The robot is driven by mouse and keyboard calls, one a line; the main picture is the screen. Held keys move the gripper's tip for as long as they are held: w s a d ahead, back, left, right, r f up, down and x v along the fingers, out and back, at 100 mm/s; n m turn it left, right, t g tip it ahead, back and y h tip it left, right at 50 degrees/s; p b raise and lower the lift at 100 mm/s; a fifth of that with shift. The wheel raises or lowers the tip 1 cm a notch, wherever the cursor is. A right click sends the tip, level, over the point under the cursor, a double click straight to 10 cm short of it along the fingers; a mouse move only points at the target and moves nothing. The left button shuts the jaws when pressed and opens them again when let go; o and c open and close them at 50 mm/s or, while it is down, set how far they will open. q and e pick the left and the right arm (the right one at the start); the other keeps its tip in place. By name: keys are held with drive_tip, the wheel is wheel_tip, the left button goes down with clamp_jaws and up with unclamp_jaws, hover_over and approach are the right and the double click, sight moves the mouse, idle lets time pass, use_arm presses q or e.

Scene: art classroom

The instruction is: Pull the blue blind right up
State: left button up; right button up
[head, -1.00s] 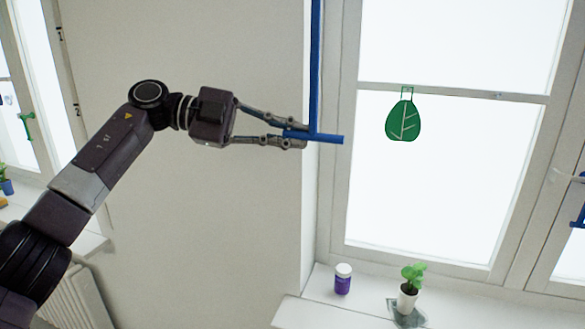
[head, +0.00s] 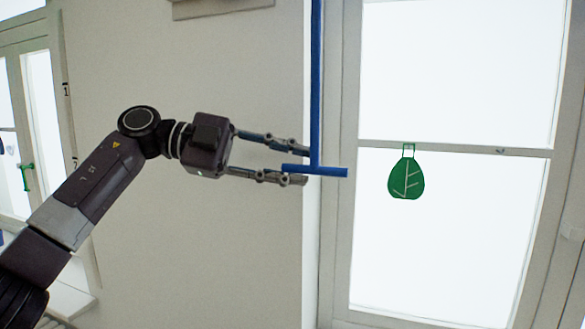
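A blue T-shaped pull (head: 316,90) hangs upright in front of the window recess, its vertical part running out of the top of the head view. Its crossbar (head: 330,171) is level. My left gripper (head: 304,165) comes in from the left with its fingers parted, one above and one below the crossbar's left part. The lower finger is close under the bar; I cannot tell if they touch. A gap shows between bar and upper finger. The blind itself is not in view. My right gripper is not in view.
A tall window (head: 455,95) with a white frame is at the right. A green leaf ornament (head: 406,178) hangs at its crossbar. Plain wall (head: 190,250) lies below my arm.

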use_arm(q)
drive_tip(key=shift+f, duration=0.15)
drive_tip(key=v, duration=1.2)
